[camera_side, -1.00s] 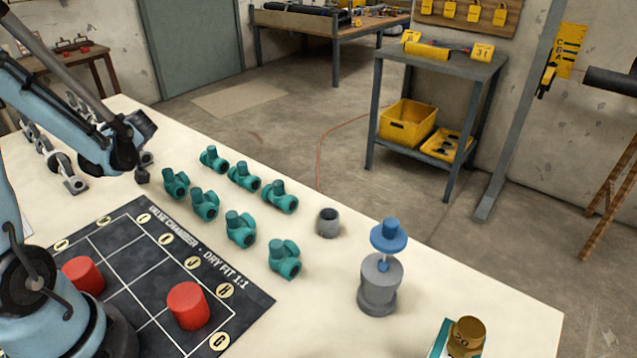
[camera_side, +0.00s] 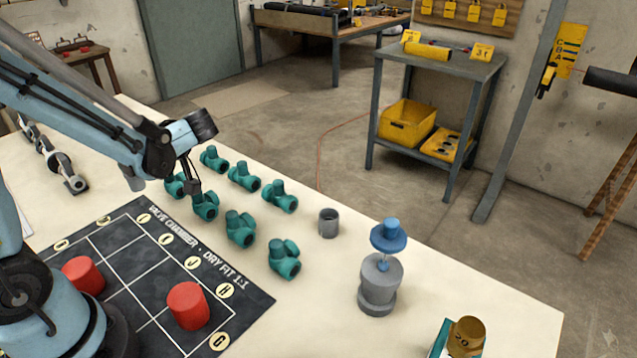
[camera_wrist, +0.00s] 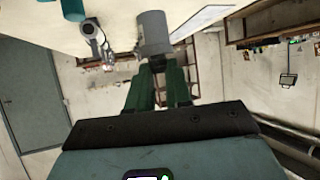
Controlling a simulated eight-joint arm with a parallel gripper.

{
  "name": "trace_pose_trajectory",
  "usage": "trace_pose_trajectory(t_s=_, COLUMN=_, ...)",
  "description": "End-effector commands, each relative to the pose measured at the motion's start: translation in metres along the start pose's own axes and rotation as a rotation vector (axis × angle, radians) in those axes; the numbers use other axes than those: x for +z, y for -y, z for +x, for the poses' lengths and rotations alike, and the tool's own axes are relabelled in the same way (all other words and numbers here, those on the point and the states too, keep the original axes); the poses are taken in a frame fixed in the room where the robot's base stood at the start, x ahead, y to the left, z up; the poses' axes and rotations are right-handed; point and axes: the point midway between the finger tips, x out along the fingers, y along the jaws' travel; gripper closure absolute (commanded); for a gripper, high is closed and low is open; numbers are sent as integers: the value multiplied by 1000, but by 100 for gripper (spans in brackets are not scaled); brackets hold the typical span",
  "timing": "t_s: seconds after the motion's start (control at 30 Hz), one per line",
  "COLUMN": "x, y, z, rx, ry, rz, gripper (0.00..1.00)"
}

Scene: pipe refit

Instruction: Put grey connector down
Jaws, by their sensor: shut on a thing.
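My gripper (camera_wrist: 158,64) is shut on a grey connector (camera_wrist: 153,33), a plain cylinder at the fingertips in the wrist view. Another grey hollow cylinder (camera_side: 328,222) stands upright on the white table (camera_side: 430,285), right of the teal fittings.
Several teal fittings (camera_side: 240,229) stand in rows below and right of my gripper. A dark marked mat (camera_side: 135,275) bears two red cylinders (camera_side: 187,305). A grey and blue stepped part (camera_side: 380,285) stands at right. Free table lies around the standing grey cylinder.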

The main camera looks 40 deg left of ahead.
Motion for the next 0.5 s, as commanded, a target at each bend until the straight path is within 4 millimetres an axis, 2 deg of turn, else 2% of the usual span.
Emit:
trace_pose_trajectory(t_s=0.13, x=9, y=7, z=-1, rx=-29, ry=-7, rz=-17, gripper=100)
trace_pose_trajectory(t_s=0.33, x=29, y=8, z=10, rx=-31, ry=-7, rz=-18, gripper=100)
trace_pose_trajectory(t_s=0.5, x=38, y=7, z=15, rx=-30, ry=-7, rz=-17, gripper=100)
